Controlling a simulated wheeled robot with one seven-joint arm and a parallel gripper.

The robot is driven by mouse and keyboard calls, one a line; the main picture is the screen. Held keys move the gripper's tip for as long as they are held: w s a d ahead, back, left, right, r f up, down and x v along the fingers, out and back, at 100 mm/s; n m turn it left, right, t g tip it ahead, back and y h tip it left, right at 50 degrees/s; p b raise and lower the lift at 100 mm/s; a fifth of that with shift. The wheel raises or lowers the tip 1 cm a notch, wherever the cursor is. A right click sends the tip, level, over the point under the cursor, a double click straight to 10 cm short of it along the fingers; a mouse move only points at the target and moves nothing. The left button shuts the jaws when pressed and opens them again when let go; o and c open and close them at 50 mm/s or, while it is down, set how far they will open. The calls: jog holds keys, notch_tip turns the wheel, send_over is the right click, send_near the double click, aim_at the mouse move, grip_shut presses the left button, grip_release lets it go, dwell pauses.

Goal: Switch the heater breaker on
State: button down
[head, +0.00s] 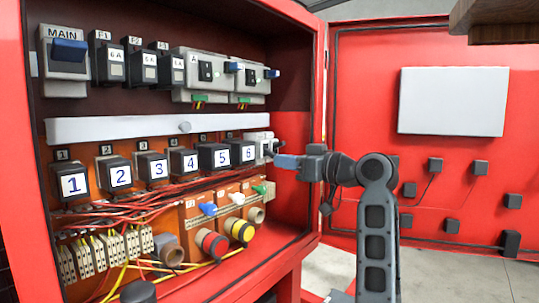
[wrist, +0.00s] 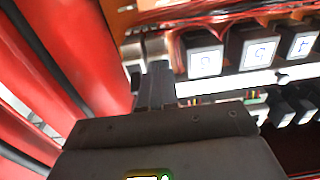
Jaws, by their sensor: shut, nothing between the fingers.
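A pale grey breaker-like device (head: 257,140) sits at the right end of the numbered row, just right of block 6 (head: 247,153); I cannot read a label naming it the heater breaker. My gripper (head: 277,154) is shut and empty, its fingertips at the front of this device. Whether they touch it, and its lever position, I cannot tell. In the wrist view, which is upside down, the shut fingers (wrist: 155,88) point at the grey device (wrist: 146,48), partly hiding it.
The red cabinet wall is close right of my gripper, with the open door (head: 362,90) beyond. Numbered blocks adjoin on the left. Above are a white duct (head: 120,129), a MAIN switch (head: 66,60) and two grey breakers (head: 205,75); below are coloured valves or connectors (head: 232,222) and wires.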

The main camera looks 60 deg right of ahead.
jog(key=shift+v, duration=2.95)
jog(key=shift+d+f, duration=0.1)
jog(key=shift+d, duration=0.05)
